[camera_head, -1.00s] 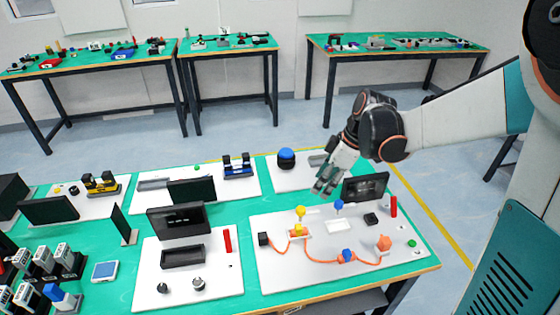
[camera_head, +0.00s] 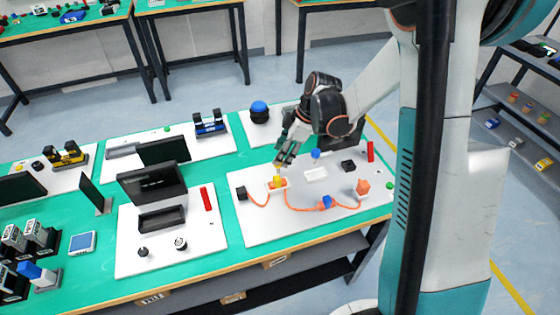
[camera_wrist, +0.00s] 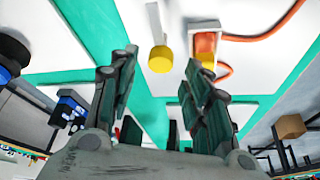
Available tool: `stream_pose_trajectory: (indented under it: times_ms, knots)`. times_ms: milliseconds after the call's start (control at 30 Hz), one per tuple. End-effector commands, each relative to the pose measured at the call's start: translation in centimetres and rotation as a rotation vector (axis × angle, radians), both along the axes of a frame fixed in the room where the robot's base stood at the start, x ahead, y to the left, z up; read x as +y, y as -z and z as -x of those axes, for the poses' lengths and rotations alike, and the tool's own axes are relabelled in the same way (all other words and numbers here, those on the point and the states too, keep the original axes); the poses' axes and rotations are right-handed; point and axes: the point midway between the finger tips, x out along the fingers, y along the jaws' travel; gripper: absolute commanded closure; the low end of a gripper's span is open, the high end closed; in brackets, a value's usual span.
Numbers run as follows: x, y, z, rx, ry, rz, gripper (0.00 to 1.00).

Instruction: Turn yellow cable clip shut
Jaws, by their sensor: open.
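The yellow cable clip (camera_head: 278,182) sits on the white board, on a pale holder with the orange cable running through it. In the wrist view its yellow part (camera_wrist: 205,46) shows on the cable at the upper right. A round yellow knob (camera_wrist: 160,60) on a pale bar lies left of it; I cannot tell how the two are joined. My gripper (camera_head: 284,160) points down just above the clip. In the wrist view my gripper (camera_wrist: 160,78) has its fingers apart, with the knob ahead of the gap between the tips. Nothing is held.
The orange cable (camera_head: 295,208) runs right to a blue clip (camera_head: 326,202) and an orange plug (camera_head: 363,187). A blue knob (camera_head: 315,154) and a black screen stand behind, near my gripper. A red bar (camera_head: 370,151) stands at the right. The board's front is clear.

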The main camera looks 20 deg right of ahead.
Motion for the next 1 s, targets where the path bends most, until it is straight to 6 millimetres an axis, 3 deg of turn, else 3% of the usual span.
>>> stream_pose_trajectory:
  times_ms: [200,567,767,1000]
  knots:
    - [0.9,2.3,-0.3,0.001,0.000,0.000,0.56]
    - [1.0,2.6,-0.4,0.000,0.001,0.000,0.56]
    - [1.0,2.6,-0.4,0.000,0.001,0.000,0.96]
    - [1.0,2.6,-0.4,0.000,0.005,0.000,0.99]
